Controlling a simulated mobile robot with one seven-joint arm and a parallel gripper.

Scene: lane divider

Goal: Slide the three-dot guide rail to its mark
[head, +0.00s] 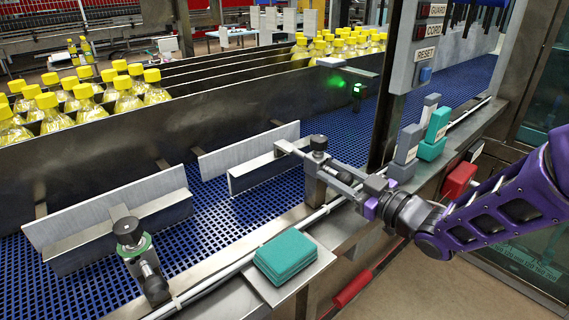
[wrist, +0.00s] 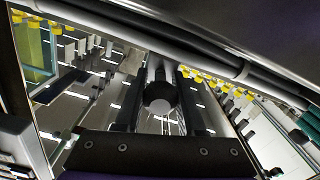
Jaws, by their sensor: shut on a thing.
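The right guide rail, a grey plate (head: 262,172), stands over the blue belt. A metal arm runs from it to a post with a dark knob (head: 319,144) at the conveyor's near edge. My gripper (head: 345,182) reaches in from the right, shut on the rail's rod beside this post. The wrist view shows a dark round rod end (wrist: 160,98) between the fingers. The left guide rail (head: 120,236) has its own knob with a green ring (head: 129,232). I cannot make out dots or a mark on either rail; my fingers hide part of the rod.
Yellow-capped bottles (head: 88,98) fill lanes behind a steel wall. Teal pads (head: 285,256) lie on a small shelf at the near edge. Grey and teal blocks (head: 432,140), a red box (head: 459,181) and a RESET button panel (head: 426,45) are close to my arm.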

